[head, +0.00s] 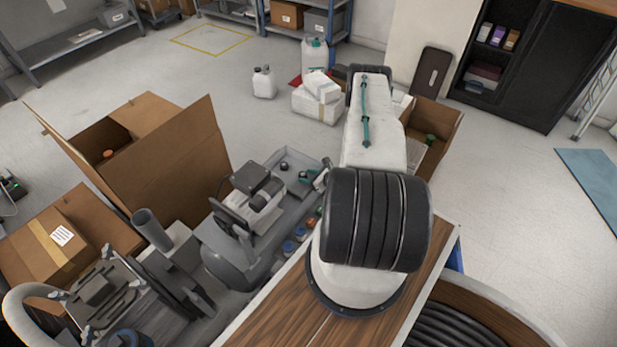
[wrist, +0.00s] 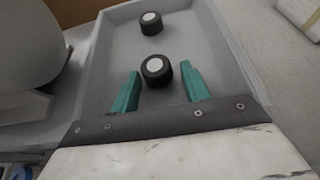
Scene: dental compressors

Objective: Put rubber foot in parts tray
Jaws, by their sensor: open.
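Two short black rubber feet with pale round tops are in a shallow grey tray (wrist: 110,40). The nearer rubber foot (wrist: 157,71) is between the tips of my gripper's teal fingers, with a visible gap to the right finger and a small one to the left. The farther rubber foot (wrist: 151,23) stands apart, toward the far end of the tray. My gripper (wrist: 160,74) is open and empty. In the head view, my gripper (head: 317,181) is at the tray's right side, and a dark foot (head: 284,166) shows in the tray. Whether the fingers touch the tray floor cannot be told.
A compressor-like machine (head: 255,190) stands left of the tray. A large open cardboard box (head: 175,160) is farther left. Another open box (head: 437,125) is behind my arm. The floor at the right is mostly clear.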

